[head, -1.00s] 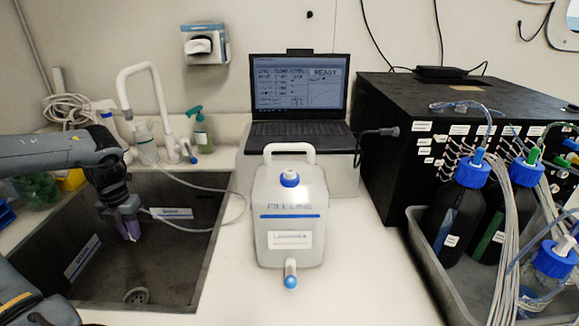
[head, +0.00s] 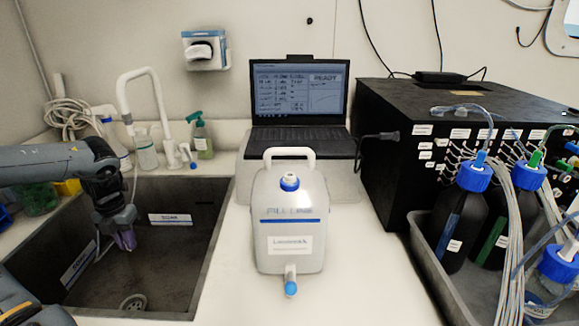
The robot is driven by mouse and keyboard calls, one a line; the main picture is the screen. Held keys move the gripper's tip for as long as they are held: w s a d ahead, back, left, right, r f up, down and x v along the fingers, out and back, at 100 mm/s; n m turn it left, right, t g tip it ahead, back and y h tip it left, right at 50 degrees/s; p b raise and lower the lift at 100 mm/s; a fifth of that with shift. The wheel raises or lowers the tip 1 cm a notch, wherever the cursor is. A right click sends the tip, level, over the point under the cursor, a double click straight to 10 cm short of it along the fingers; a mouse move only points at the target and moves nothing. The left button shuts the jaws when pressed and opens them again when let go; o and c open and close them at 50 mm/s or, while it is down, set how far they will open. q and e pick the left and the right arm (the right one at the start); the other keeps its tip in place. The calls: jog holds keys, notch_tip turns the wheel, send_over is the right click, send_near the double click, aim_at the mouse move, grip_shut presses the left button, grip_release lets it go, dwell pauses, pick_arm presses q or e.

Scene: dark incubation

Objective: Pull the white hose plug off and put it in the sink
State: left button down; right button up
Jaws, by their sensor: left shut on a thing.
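The white jug (head: 262,240) stands on the counter, with a blue-ringed white neck (head: 290,182) open to view on top and a blue-tipped spout low at the front. The dark sink (head: 210,215) is at the left. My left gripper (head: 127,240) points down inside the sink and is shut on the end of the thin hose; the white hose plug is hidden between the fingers. Part of the hose (head: 134,185) hangs by the sink's back edge. My right gripper is not in view.
A white tap (head: 157,95) and soap bottles (head: 203,137) stand behind the sink. A laptop (head: 298,95) is behind the jug. A black box (head: 385,140) and a grey tray with dark bottles (head: 468,215) fill the right. The counter right of the jug is clear.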

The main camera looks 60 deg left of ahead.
pick_arm(q)
jog(key=shift+f+b, duration=1.2)
jog(key=shift+f, duration=0.95)
jog(key=c, duration=1.1)
grip_release()
jog(key=shift+o, duration=0.2)
jog(key=shift+r, duration=0.1)
notch_tip(320, 180, up, 12)
jog(key=p, duration=1)
jog(key=shift+p, duration=0.3)
